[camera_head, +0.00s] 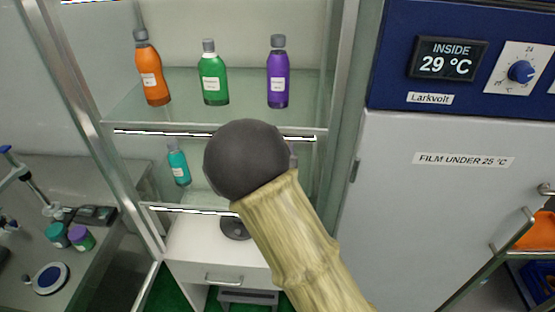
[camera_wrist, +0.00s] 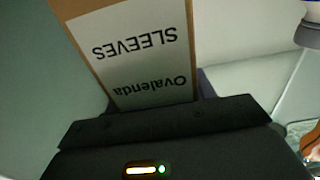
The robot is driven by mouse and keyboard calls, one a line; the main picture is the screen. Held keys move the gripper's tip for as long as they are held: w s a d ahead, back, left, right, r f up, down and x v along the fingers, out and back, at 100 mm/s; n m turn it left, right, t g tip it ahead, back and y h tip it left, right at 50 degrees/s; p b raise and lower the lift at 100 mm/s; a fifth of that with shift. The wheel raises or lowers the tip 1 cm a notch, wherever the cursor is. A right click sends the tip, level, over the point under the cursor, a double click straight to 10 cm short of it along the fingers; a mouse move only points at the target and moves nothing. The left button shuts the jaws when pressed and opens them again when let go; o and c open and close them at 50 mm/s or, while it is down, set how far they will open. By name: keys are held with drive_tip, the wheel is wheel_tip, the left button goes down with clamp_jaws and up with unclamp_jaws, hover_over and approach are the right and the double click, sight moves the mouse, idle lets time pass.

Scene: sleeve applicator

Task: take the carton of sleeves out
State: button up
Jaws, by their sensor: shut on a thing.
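The carton of sleeves (camera_wrist: 140,50) shows in the wrist view as a brown box with a white label reading "Ovalenda SLEEVES", upside down in the picture. My gripper (camera_wrist: 155,98) is shut on the carton, whose near end sits between the dark fingers. The fingertips are mostly hidden by the gripper's dark body and the carton. In the head view my arm's dark rounded joint and bamboo-patterned link cover the middle of the glass-shelved cabinet. The carton and my gripper cannot be made out there.
Orange (camera_head: 152,75), green (camera_head: 213,78) and purple (camera_head: 278,78) bottles stand on the upper glass shelf (camera_head: 180,118). A teal bottle (camera_head: 178,165) stands on the shelf below. A white drawer unit (camera_head: 190,268) is underneath. A grey-white film cabinet (camera_head: 430,210) stands close on the right.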

wheel_tip(320, 180, up, 5)
drive_tip(key=shift+r+b, duration=0.1)
drive_tip(key=shift+b, duration=0.3)
idle(0.4)
